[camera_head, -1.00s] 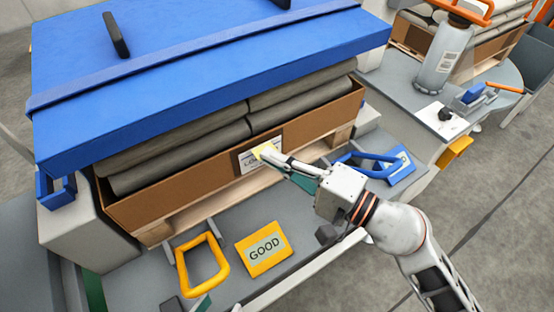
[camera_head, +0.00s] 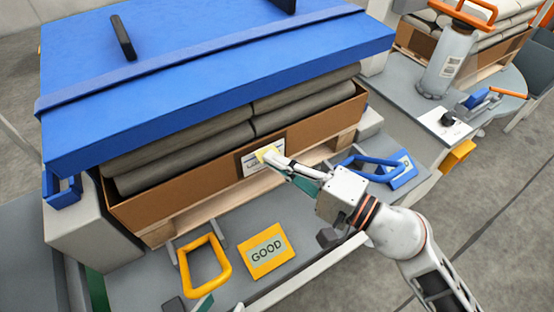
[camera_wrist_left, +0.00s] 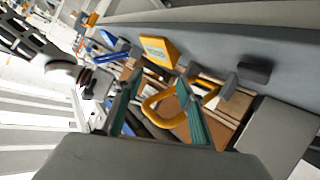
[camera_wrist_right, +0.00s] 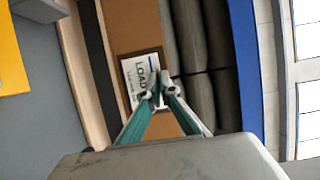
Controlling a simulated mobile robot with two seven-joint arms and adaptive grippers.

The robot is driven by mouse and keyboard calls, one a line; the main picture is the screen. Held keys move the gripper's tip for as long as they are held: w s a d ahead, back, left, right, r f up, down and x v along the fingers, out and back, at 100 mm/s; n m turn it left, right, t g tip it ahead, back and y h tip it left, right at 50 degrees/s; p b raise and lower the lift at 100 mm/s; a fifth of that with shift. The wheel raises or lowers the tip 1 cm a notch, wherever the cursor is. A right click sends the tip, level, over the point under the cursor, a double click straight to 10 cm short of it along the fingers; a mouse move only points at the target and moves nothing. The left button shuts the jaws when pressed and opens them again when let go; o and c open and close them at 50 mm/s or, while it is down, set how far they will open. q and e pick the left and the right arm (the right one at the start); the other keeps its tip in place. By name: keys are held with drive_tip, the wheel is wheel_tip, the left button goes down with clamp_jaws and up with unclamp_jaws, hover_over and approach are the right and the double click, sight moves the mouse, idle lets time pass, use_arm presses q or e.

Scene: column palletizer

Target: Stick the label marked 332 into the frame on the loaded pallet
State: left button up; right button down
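A small yellow label (camera_head: 266,153) shows at the tips of my right gripper (camera_head: 274,160), in front of the frame (camera_head: 247,166) on the brown cardboard side of the loaded pallet. Its number is not readable. In the right wrist view my right gripper (camera_wrist_right: 163,88) has its fingertips together at the frame's edge, with the label hardly visible there. The frame (camera_wrist_right: 129,72) holds a white card with printing that starts "LOAD". I cannot tell whether the label touches the card. My left gripper (camera_wrist_left: 158,105) is open and empty; only its fingertips show at the head view's bottom edge.
A yellow handle (camera_head: 183,272) and a yellow GOOD block (camera_head: 266,265) are on the grey surface before the pallet. A blue handle (camera_head: 350,177) lies right of my right gripper. A blue cover (camera_head: 200,90) overhangs the grey sacks (camera_head: 185,143). A grey side table stands further right.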

drive_tip(key=shift+w+a, duration=0.2)
drive_tip(key=shift+w, duration=0.1)
idle(0.8)
drive_tip(key=c, duration=2.2)
unclamp_jaws()
drive_tip(key=v, duration=1.2)
